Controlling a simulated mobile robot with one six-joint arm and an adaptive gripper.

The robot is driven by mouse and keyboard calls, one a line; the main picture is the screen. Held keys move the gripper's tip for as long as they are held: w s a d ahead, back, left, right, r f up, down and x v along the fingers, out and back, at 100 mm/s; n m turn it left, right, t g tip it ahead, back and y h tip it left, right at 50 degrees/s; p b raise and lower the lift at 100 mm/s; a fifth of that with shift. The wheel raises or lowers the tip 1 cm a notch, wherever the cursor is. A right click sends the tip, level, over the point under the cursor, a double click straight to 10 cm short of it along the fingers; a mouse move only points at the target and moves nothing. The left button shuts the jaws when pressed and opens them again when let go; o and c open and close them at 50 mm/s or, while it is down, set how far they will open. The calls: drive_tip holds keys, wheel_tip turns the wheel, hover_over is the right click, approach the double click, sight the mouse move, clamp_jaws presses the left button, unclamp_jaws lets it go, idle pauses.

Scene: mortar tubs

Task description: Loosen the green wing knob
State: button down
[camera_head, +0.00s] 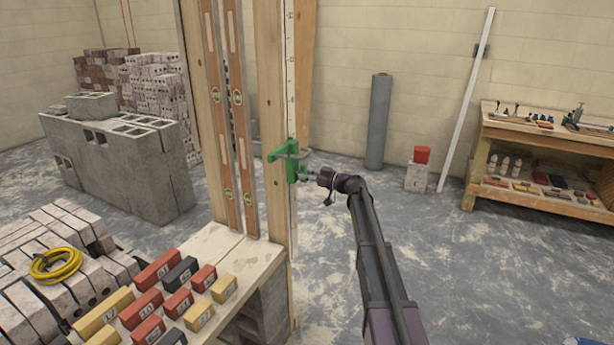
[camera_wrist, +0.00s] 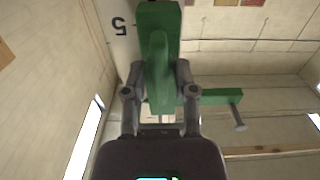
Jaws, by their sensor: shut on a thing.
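A green clamp-like fitting (camera_head: 277,155) sits on the wooden post (camera_head: 271,90) in the head view. In the wrist view its green body (camera_wrist: 160,15) stands against a white strip marked with a "5", and a green arm (camera_wrist: 222,96) with a grey pin reaches right. The green wing knob (camera_wrist: 158,70) is upright in the middle of the wrist view. My gripper (camera_wrist: 160,82) is shut on it, one finger on each side. In the head view my gripper (camera_head: 307,174) meets the fitting from the right; the knob is too small there to make out clearly.
Two long spirit levels (camera_head: 239,96) lean beside the post. A bench (camera_head: 222,248) with red, yellow and dark numbered blocks stands at front left. A grey roll (camera_head: 378,122) and a wooden workbench (camera_head: 535,130) with tools are at back right.

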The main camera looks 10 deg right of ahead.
drive_tip(key=shift+a, duration=0.15)
drive_tip(key=shift+c, duration=2)
unclamp_jaws()
drive_tip(key=v, duration=1.2)
